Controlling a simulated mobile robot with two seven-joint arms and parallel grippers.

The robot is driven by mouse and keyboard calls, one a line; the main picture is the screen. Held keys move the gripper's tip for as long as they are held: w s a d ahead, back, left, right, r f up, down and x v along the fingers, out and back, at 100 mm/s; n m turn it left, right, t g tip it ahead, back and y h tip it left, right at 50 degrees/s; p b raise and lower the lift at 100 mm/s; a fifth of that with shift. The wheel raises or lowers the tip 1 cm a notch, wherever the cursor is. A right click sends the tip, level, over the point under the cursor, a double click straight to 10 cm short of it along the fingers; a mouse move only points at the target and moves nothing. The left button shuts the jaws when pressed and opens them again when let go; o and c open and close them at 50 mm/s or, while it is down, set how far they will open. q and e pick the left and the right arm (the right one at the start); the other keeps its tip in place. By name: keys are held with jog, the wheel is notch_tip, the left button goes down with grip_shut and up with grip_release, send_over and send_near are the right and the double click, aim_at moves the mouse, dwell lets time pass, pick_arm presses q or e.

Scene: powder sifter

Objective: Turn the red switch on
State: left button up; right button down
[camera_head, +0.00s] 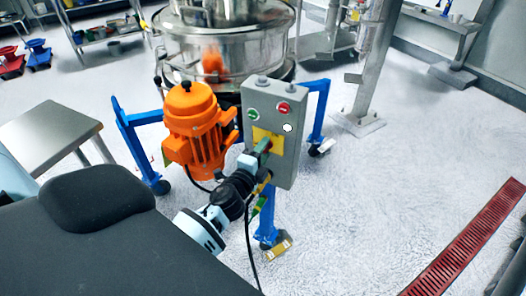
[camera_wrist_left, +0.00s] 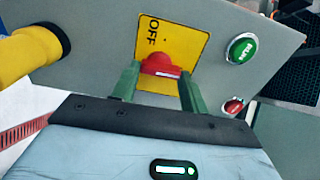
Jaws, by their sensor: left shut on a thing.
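The red switch (camera_wrist_left: 160,65) sits on a yellow plate (camera_wrist_left: 190,38) with the word OFF on it, on the face of a grey control box (camera_head: 286,160). In the head view the switch is hidden behind my left gripper (camera_head: 264,147). In the left wrist view the two green fingers of my left gripper (camera_wrist_left: 157,77) stand on either side of the red switch, shut on it. My right gripper is in neither view.
A green RUN button (camera_wrist_left: 242,49) and a red button (camera_wrist_left: 233,106) are beside the plate. An orange motor (camera_head: 196,130) stands close left of the box, below a steel sifter (camera_head: 225,45) on blue legs.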

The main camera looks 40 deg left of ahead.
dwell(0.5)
pick_arm(q)
jog(key=o, duration=1)
jog(key=s+d, duration=0.1)
jog(key=s, duration=0.6)
jog(key=shift+s+b, duration=0.3)
jog(key=shift+s, duration=0.1)
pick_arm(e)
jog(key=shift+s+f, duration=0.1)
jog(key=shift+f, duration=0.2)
pick_arm(q)
jog(key=shift+d+f, duration=0.1)
jog(key=shift+d, duration=0.05)
